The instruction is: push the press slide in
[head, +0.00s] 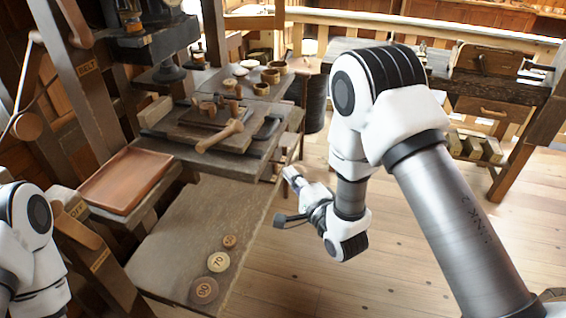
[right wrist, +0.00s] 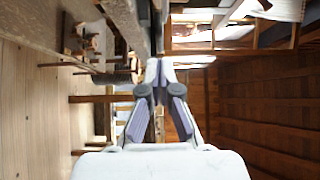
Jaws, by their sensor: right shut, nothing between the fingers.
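The press slide (head: 186,138) appears to be the dark wooden board on the bench under the press. A turned wooden handle (head: 218,137) sticks out at its front. Small turned wooden pieces (head: 207,107) stand on a plate behind the handle. My right gripper (head: 290,174) is to the right of the handle and lower in the picture, beyond the bench edge, apart from the slide. In the right wrist view its fingers (right wrist: 160,70) meet at the tips with nothing between them. My left arm shows at the lower left, but its gripper is out of view.
A reddish-brown tray (head: 125,181) lies left of the bench. Numbered round discs (head: 218,261) lie on the lower board in front. Several small bowls (head: 270,76) stand at the back of the bench. Another workbench (head: 490,85) is at the right. Open floor lies between.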

